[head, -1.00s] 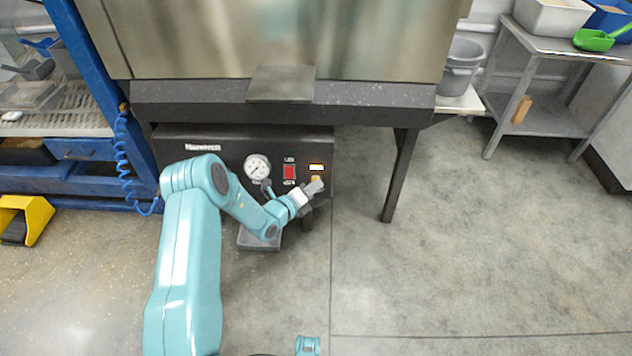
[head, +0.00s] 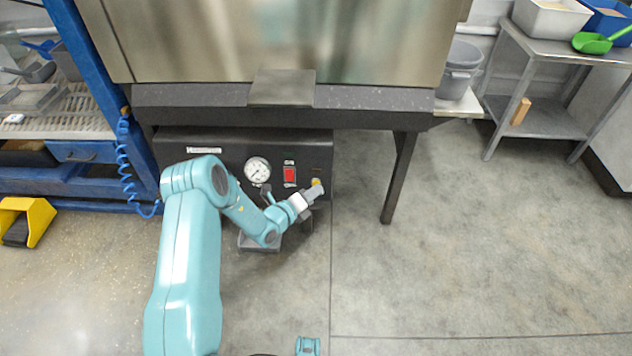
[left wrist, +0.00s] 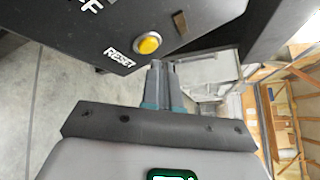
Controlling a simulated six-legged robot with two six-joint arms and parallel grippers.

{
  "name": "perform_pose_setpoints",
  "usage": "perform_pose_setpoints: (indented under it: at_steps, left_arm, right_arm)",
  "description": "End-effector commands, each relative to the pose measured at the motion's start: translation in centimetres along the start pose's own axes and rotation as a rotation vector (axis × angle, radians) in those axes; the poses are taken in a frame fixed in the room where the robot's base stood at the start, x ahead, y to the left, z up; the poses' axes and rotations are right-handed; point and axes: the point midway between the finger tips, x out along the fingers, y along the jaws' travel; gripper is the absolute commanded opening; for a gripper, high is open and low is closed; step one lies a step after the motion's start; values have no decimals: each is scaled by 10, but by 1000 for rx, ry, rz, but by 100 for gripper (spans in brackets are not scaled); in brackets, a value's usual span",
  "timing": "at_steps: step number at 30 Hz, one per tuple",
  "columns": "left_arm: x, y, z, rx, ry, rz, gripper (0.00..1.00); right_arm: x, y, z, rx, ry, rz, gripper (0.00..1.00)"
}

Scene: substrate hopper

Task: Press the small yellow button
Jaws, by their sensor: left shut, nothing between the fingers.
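The small yellow button (head: 317,182) is on the right part of the black control panel (head: 220,140) under the steel hopper. In the left wrist view the round yellow button (left wrist: 147,44) sits in a light ring beside a white "RESET" label. My left gripper (head: 318,191) is shut and empty, its tips just below the button in the head view. In the left wrist view the shut fingers (left wrist: 159,66) end close to the button, and the button's face is uncovered.
A red switch (head: 290,174) and a round gauge (head: 257,170) are left of the button. A small dark window (head: 317,168) is above it. A table leg (head: 401,175) stands to the right. The floor (head: 480,250) at right is clear.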

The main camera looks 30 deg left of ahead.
Motion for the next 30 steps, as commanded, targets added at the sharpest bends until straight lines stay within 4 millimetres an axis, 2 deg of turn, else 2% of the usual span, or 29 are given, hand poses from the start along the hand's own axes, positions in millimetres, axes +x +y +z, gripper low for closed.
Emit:
perform_pose_setpoints:
  at_steps: [8, 21, 30]
  left_arm:
    - [-1, 0, 0, -1, 0, 1, 0]
    - [-34, -20, -17, -2, 1, 2, 0]
    - [-40, -21, -22, 0, 0, 1, 0]
  right_arm:
    - [-1, 0, 0, 0, 0, 0, 69]
    - [-33, -12, 0, 0, 0, 0, 69]
    - [-36, -13, 0, 0, 0, 0, 69]
